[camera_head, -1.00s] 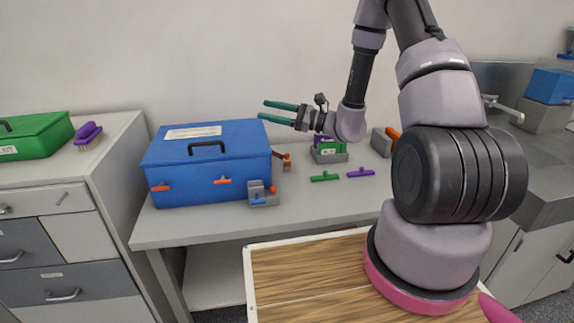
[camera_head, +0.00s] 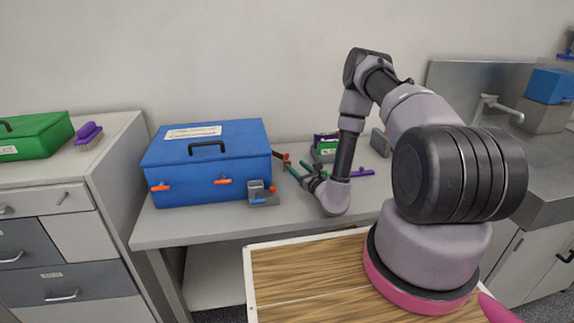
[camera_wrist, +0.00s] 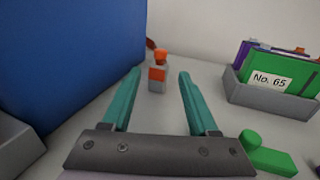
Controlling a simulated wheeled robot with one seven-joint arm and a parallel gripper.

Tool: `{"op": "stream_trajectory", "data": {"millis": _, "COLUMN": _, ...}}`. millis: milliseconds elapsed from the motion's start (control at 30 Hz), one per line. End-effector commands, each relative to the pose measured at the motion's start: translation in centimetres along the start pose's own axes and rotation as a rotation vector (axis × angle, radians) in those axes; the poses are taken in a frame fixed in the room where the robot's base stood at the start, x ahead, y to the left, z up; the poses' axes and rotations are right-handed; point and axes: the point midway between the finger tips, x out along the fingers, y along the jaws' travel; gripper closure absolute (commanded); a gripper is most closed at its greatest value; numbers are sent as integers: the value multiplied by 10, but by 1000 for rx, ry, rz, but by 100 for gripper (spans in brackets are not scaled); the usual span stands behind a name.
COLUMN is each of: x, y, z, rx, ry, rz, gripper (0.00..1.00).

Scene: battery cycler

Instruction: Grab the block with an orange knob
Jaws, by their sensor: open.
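The small grey block with an orange knob (camera_wrist: 157,79) stands upright on the worktop near the blue box's right side. In the wrist view it is ahead, in line with the gap between my fingers. In the head view its orange and grey shape (camera_head: 286,163) is small and partly hidden by my fingers. My gripper (camera_wrist: 160,71) has two teal fingers spread apart with nothing held. In the head view my gripper (camera_head: 296,167) is low over the worktop, just right of the block. I cannot tell the exact remaining distance.
The blue box (camera_head: 207,165) stands close left of the block. A grey holder (camera_wrist: 275,97) with green and purple plates marked No. 65 is to the right. A green T-shaped piece (camera_wrist: 265,155) lies near my right finger. A purple T-shaped piece (camera_head: 362,171) lies farther right.

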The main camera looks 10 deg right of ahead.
Motion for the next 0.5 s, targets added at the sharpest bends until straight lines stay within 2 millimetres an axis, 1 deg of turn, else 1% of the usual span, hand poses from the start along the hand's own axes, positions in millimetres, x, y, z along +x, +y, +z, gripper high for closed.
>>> {"op": "stream_trajectory", "data": {"millis": 167, "x": 14, "y": 1, "z": 2, "rx": -1, "ry": -2, "rz": 2, "gripper": 40}}
{"op": "stream_trajectory", "data": {"millis": 300, "x": 36, "y": 0, "z": 4, "rx": -2, "ry": -3, "rz": 3, "gripper": 40}}
{"op": "stream_trajectory", "data": {"millis": 400, "x": 49, "y": 0, "z": 4, "rx": -1, "ry": -3, "rz": 1, "gripper": 40}}
{"op": "stream_trajectory", "data": {"millis": 500, "x": 56, "y": 0, "z": 4, "rx": -1, "ry": -2, "rz": 2, "gripper": 40}}
